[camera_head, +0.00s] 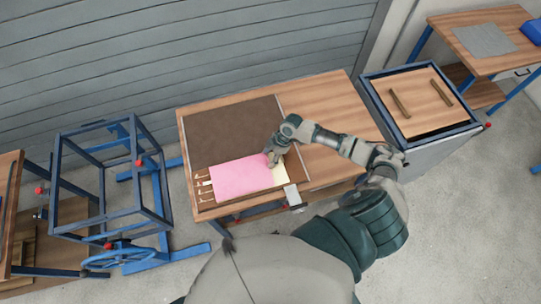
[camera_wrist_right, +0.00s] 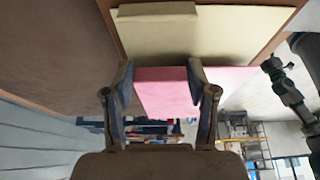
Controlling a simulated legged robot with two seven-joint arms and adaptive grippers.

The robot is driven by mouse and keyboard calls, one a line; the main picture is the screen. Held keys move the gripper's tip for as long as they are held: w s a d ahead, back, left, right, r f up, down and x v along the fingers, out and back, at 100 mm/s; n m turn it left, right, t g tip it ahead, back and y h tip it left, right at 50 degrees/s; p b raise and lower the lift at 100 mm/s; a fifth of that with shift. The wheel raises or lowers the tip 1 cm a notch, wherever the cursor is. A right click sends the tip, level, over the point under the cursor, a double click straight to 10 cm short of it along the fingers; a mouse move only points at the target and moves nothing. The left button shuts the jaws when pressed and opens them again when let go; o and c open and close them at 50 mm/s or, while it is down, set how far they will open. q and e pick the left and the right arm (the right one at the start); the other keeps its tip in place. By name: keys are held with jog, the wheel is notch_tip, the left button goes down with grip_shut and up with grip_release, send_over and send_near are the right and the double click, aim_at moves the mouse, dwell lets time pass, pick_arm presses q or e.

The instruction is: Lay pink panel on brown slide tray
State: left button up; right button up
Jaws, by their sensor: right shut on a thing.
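The pink panel (camera_head: 238,178) is a flat rectangle over the front part of the brown slide tray (camera_head: 225,130) on the wooden table. My right gripper (camera_head: 272,158) is at the panel's right end. In the right wrist view the gripper (camera_wrist_right: 158,80) is shut on the pink panel (camera_wrist_right: 165,95), which shows between and beyond its fingers. I cannot tell whether the panel touches the tray. A cream piece (camera_head: 280,173) shows just right of the panel; it also shows in the wrist view (camera_wrist_right: 155,35). My left gripper is not in view.
Several small prongs (camera_head: 203,187) stick out at the panel's left end. A blue frame cart (camera_head: 110,180) stands left of the table. A dark-edged cart (camera_head: 420,100) with two brown bars stands at right. The table's right part (camera_head: 325,95) is bare.

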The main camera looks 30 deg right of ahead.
jog(key=shift+a, duration=0.15)
jog(key=shift+f, duration=0.55)
dwell(0.8)
jog(key=o, duration=1.2)
jog(key=shift+r, duration=0.15)
notch_tip(320, 180, up, 7)
jog(key=p, duration=0.6)
jog(key=shift+p, duration=0.3)
